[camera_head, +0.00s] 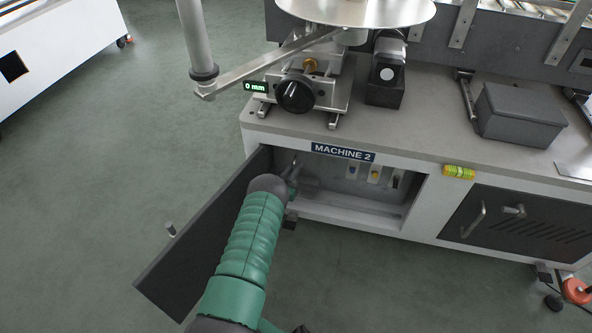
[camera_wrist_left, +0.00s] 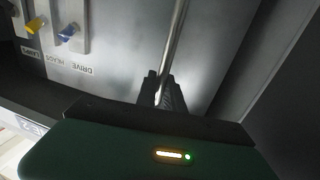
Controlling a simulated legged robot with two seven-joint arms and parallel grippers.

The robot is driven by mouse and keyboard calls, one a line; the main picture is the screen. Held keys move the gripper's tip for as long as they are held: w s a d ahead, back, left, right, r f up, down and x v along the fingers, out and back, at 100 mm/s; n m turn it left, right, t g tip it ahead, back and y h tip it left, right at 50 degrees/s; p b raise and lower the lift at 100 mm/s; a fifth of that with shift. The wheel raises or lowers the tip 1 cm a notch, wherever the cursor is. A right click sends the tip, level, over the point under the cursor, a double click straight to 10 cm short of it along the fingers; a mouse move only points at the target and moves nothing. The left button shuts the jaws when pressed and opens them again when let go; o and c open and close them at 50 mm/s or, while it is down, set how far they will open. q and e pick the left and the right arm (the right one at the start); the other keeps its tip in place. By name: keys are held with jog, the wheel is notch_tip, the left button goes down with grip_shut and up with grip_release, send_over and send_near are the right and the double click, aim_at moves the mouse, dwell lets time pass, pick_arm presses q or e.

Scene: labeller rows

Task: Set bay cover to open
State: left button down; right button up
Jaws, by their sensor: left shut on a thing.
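The bay cover (camera_head: 190,235) is a dark panel under the MACHINE 2 label (camera_head: 343,152). It stands swung outward from the left side of the bay opening, with a small knob at its outer side. My left arm reaches past it into the bay (camera_head: 345,212). My left gripper (camera_head: 292,178) is at the left part of the opening, partly hidden by my arm. In the left wrist view the gripper (camera_wrist_left: 164,92) is shut on a thin metal rod (camera_wrist_left: 178,40). What the rod is fixed to is not clear. My right gripper is not in view.
Switches with yellow (camera_wrist_left: 36,24) and blue (camera_wrist_left: 68,33) levers are on the bay's back wall. A second dark door (camera_head: 500,235) with a handle is shut at the right. Above are a handwheel (camera_head: 295,93) and a grey box (camera_head: 520,115). Floor at left is clear.

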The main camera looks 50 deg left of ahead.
pick_arm(q)
jog(key=c, duration=1.7)
grip_release()
jog(key=shift+f, duration=0.1)
jog(key=p+v, duration=0.7)
jog(key=v, duration=1)
jog(key=shift+c, duration=0.2)
